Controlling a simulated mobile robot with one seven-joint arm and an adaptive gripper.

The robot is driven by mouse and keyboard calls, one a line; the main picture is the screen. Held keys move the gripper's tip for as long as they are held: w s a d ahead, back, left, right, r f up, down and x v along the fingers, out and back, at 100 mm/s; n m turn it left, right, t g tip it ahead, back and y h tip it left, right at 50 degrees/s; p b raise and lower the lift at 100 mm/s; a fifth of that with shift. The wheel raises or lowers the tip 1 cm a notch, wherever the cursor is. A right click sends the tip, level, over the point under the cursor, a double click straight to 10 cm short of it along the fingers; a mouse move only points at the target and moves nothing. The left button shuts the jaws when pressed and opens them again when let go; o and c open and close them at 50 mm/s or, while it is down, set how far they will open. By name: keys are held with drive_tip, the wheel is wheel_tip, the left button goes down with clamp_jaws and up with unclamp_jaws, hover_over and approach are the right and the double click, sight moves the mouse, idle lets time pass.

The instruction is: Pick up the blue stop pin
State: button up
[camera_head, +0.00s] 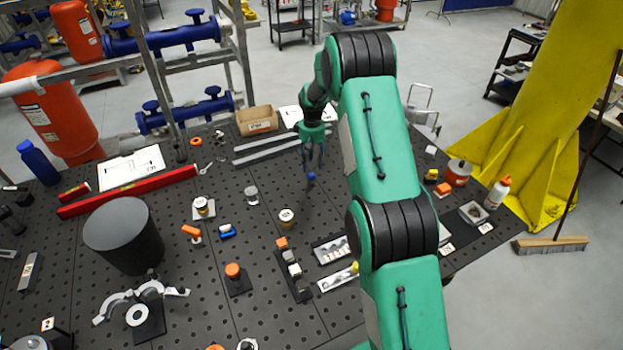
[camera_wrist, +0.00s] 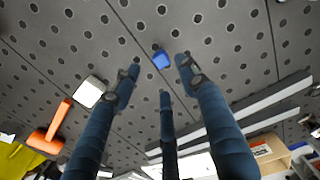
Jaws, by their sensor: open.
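The blue stop pin (camera_head: 311,177) is a small blue piece on the dark perforated table, just below my gripper (camera_head: 313,164). In the wrist view the blue pin (camera_wrist: 161,60) shows a little beyond the fingertips, near the gap between them. My gripper (camera_wrist: 160,75) is open and points down, its dark fingers spread with nothing between them. I cannot tell the exact height of the fingertips above the pin. The pin's lower part is hard to make out.
Long grey bars (camera_head: 275,150) lie behind and left of the gripper, with a cardboard box (camera_head: 257,126) farther back. A white-topped part (camera_head: 251,194) and a gold-topped part (camera_head: 287,217) stand left of the pin. Another blue piece (camera_head: 227,231) lies farther left. Bare table surrounds the pin closely.

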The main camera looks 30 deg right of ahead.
sight(311, 174)
drive_tip(key=shift+f, duration=2)
drive_tip(key=shift+f, duration=0.15)
drive_tip(key=shift+a+f+p, duration=0.15)
drive_tip(key=shift+f+p, duration=0.15)
drive_tip(key=shift+f, duration=2.15)
clamp_jaws()
